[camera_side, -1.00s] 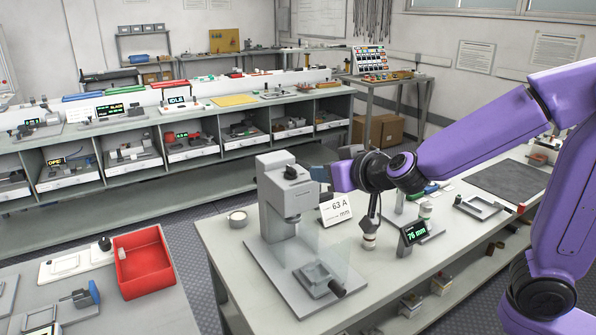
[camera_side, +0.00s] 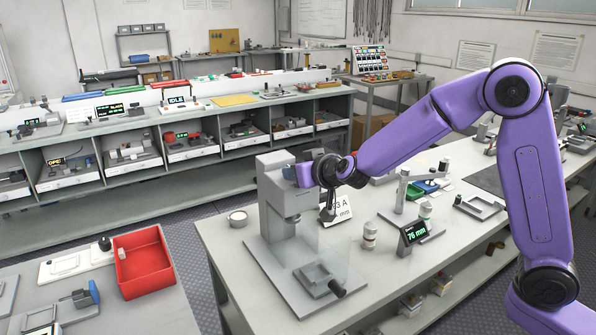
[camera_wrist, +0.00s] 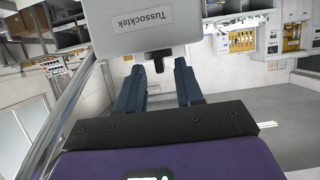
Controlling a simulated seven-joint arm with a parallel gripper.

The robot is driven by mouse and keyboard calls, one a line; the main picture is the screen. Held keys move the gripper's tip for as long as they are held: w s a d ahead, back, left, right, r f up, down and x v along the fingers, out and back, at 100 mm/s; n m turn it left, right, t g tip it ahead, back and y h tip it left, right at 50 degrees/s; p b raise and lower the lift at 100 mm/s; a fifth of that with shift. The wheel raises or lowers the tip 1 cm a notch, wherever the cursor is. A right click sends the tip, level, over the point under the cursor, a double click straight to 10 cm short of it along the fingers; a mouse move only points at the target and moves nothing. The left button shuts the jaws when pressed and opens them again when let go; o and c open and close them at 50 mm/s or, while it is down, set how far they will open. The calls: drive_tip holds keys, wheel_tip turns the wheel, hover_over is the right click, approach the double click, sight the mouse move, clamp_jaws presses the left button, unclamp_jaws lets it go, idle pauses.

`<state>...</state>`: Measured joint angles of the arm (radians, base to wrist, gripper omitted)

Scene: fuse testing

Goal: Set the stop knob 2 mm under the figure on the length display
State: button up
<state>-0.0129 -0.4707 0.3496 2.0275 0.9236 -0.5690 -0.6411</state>
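The length display (camera_side: 414,232) reads 76 mm in green on the bench. The grey press (camera_side: 272,198) stands to its left, with a clear guard in front. In the wrist view, the press head (camera_wrist: 145,27) is labelled Tussocktek, and a small black knob (camera_wrist: 158,62) sticks out below that face. I cannot tell for sure that this is the stop knob. My gripper (camera_wrist: 159,70) is open and empty, with one blue finger to each side of the knob and visible gaps. In the side view, my gripper (camera_side: 292,172) is at the upper right of the press head.
A white card (camera_side: 340,211) showing an A and mm stands behind the press, partly hidden by my wrist. A small capped cylinder (camera_side: 369,235) stands between press and display. A round dish (camera_side: 238,218) is at left.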

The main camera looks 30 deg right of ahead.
drive_tip(key=shift+w, duration=0.2)
clamp_jaws()
drive_tip(key=shift+a, duration=0.1)
drive_tip(key=shift+a+m+h, duration=0.3)
drive_tip(key=shift+m+h, duration=0.6)
drive_tip(key=shift+h, duration=0.2)
drive_tip(key=m+h, duration=0.1)
drive_tip(key=m+g+h, duration=0.1)
drive_tip(key=m+h, duration=0.1)
drive_tip(key=shift+w+a+f, duration=0.1)
drive_tip(key=shift+w+a, duration=0.05)
drive_tip(key=shift+a, duration=0.25)
drive_tip(key=m+h, duration=0.1)
drive_tip(key=m+g+h, duration=0.2)
drive_tip(key=shift+w+a+h, duration=0.25)
drive_tip(key=shift+h, duration=0.05)
drive_tip(key=shift+w+m+g+h, duration=0.1)
drive_tip(key=shift+m+g+h, duration=0.2)
drive_tip(key=shift+m+g, duration=0.2)
drive_tip(key=shift+d, duration=0.1)
